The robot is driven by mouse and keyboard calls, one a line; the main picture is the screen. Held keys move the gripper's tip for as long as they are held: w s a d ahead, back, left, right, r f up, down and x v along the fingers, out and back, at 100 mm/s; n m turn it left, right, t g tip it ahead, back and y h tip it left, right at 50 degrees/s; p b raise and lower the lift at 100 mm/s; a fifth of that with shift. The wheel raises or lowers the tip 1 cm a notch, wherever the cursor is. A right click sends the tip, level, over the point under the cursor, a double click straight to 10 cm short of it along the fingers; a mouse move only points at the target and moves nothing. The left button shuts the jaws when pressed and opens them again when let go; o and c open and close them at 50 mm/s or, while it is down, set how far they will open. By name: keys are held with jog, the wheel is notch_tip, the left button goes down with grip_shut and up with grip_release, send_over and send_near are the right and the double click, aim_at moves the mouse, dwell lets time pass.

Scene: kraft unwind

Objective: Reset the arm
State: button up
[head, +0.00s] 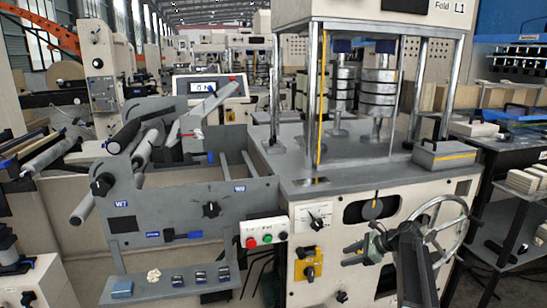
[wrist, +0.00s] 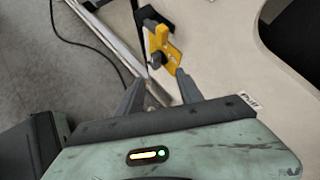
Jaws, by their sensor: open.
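My gripper (head: 347,255) is in front of the cream machine panel (head: 375,284) in the head view, with my dark arm reaching to it from the lower right. Its fingers point left, toward a yellow rotary switch (head: 308,267). In the wrist view my gripper (wrist: 159,74) has its two grey fingers apart. A yellow piece with a dark knob (wrist: 165,47) shows beyond and between the fingertips; I cannot tell its exact distance. Nothing is seen held in the fingers.
A spoked handwheel (head: 446,222) stands close to my arm on the right. A button box (head: 264,233) with red and green buttons is at the left, beside the grey roller frame (head: 190,208). A dark cable (wrist: 82,44) lies on the floor in the wrist view.

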jog(key=s+a+f+n+g+h, duration=0.25)
jog(key=s+a+n, duration=0.35)
jog(key=s+a, duration=0.35)
jog(key=s+a+f+n+g+h, duration=0.2)
jog(key=s+a+f+n, duration=0.3)
jog(key=s+a, duration=0.4)
jog(key=s+d+n+h, duration=0.4)
jog(key=s+d+n, duration=0.15)
jog(key=n, duration=0.45)
notch_tip(320, 180, up, 22)
jog(key=p, duration=2.2)
jog(key=shift+w+f, duration=0.15)
jog(key=shift+f, duration=0.05)
jog(key=shift+g, duration=0.25)
jog(key=shift+c, duration=0.2)
jog(key=shift+c, duration=0.5)
